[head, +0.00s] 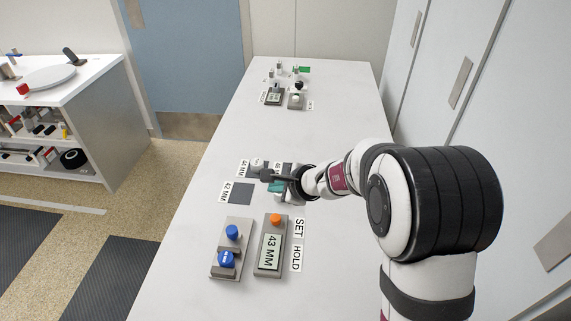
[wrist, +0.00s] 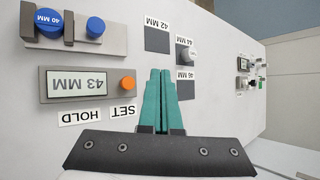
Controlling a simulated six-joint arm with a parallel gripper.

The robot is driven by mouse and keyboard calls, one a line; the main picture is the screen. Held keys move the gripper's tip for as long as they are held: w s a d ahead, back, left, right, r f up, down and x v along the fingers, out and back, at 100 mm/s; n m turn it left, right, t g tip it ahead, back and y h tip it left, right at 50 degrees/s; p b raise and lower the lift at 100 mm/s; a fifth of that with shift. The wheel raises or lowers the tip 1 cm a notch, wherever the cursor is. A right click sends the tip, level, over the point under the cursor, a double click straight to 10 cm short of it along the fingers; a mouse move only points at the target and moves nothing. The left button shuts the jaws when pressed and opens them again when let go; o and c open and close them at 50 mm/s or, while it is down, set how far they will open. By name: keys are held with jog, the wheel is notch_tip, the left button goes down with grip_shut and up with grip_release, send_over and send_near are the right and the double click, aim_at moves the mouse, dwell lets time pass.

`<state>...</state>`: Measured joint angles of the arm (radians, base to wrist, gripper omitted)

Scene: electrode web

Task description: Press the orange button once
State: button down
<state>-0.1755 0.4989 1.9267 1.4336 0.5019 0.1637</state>
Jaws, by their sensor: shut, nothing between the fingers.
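The orange button (head: 275,219) is a round knob at the far end of a grey box whose display (head: 270,252) reads 43 MM. It also shows in the wrist view (wrist: 128,83), at the right end of that box beside the SET label. My gripper (head: 267,175) is beyond the button in the head view, above the dark labelled squares, and apart from the button. In the wrist view its two teal fingers (wrist: 160,75) are together and empty, to the right of the orange button.
Left of the box is a grey block with two blue knobs (head: 232,232). Dark squares (head: 239,194) with MM labels lie beyond it, one bearing a pale knob (wrist: 189,54). More small devices (head: 275,96) stand at the table's far end. The middle of the table is clear.

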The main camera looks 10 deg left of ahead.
aim_at(279, 220)
jog(key=shift+w+d+f+m+h, duration=0.1)
jog(key=shift+w+f+m+h, duration=0.2)
jog(key=shift+w+f+m, duration=0.6)
jog(key=shift+f+n, duration=0.3)
jog(key=shift+f, duration=4.35)
jog(key=shift+f, duration=0.4)
jog(key=shift+f, duration=0.5)
jog(key=shift+r, duration=0.95)
